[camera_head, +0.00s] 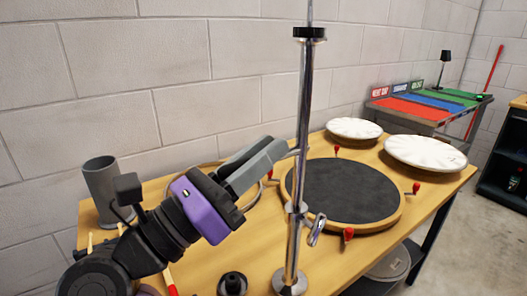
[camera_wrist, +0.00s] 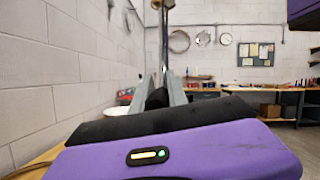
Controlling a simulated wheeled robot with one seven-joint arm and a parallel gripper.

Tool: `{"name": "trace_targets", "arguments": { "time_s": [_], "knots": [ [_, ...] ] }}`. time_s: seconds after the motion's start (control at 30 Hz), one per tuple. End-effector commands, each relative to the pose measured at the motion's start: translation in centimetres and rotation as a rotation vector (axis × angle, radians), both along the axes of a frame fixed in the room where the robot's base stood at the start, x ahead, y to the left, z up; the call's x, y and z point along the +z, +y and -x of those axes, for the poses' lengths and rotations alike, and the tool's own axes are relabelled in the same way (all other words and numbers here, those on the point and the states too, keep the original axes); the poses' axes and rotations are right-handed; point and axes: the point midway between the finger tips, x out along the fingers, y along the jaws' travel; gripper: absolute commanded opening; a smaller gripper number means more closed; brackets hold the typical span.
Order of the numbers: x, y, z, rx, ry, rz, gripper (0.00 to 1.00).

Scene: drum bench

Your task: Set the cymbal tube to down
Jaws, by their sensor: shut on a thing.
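A chrome stand rises from a round foot (camera_head: 290,283) on the wooden bench. Its upright cymbal tube (camera_head: 303,110) has a black collar (camera_head: 309,33) near the top and a thin rod above it. Lower down are a joint and a chrome wing bolt (camera_head: 316,229). My gripper (camera_head: 286,148) comes from the left and is shut at the tube's middle, where a small chrome piece shows at the fingertips. The exact contact is partly hidden. In the wrist view the tube (camera_wrist: 164,42) stands upright in line with the grey fingers (camera_wrist: 163,90).
A round black drum pad (camera_head: 343,192) with red knobs lies right behind the stand. A grey cup (camera_head: 102,190) stands at the bench's left, and a black knob-like part (camera_head: 232,284) lies near the stand's foot.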

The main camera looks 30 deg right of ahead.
Motion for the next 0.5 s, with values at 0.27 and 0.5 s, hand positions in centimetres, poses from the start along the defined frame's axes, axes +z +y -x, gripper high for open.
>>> {"name": "trace_targets", "arguments": {
  "time_s": [0.27, 0.5],
  "knots": [
    [-4.2, 0.1, 0.0, 0.002, 0.002, -0.001, 0.00],
    [-5.1, 0.1, 0.0, 0.002, 0.002, 0.000, 0.00]
  ]
}}
